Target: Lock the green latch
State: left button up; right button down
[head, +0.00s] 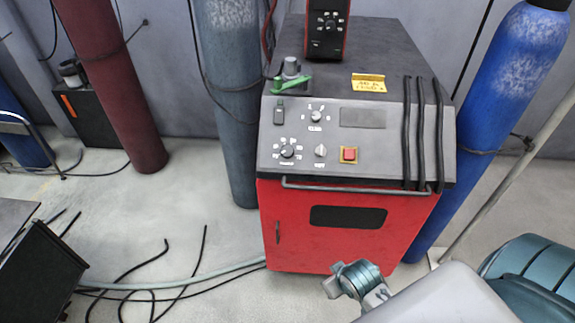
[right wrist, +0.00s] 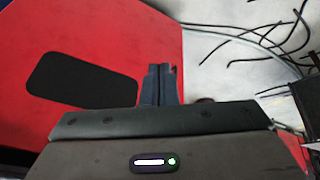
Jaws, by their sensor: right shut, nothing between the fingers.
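The green latch (head: 293,82) is a small green lever at the base of a grey knob, on the top left of the red and grey machine (head: 335,240). Its exact lock position is too small to tell. My right gripper (right wrist: 160,72) is shut and empty, in front of the machine's red front panel in the right wrist view. It is well below and away from the latch, which is not in that view. Part of my right arm shows at the lower right of the head view. My left gripper is not in view.
The machine's sloped panel has several dials and a red button (head: 349,155). A handle bar (head: 350,188) runs below it, and black cables (head: 421,130) hang over its right side. Gas cylinders stand on both sides, including a blue one (head: 515,90). Hoses lie on the floor at left.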

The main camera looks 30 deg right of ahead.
jog(key=w+d+r+t+y, duration=0.1)
jog(key=w+d+r+t, duration=0.2)
jog(key=w+r, duration=0.5)
jog(key=w+d+r+n+t+y, duration=0.1)
jog(key=w+d+r+t+y, duration=0.1)
jog(key=w+r+t, duration=0.3)
jog(key=w+d+r+t+y, duration=0.2)
jog(key=w+r, duration=1.1)
jog(key=r, duration=1)
jog(key=d+t, duration=0.1)
jog(key=t, duration=0.1)
jog(key=shift+d+r+n+t, duration=0.15)
jog(key=shift+d+n+t, duration=0.2)
jog(key=shift+n+t, duration=0.05)
jog(key=shift+w, duration=0.1)
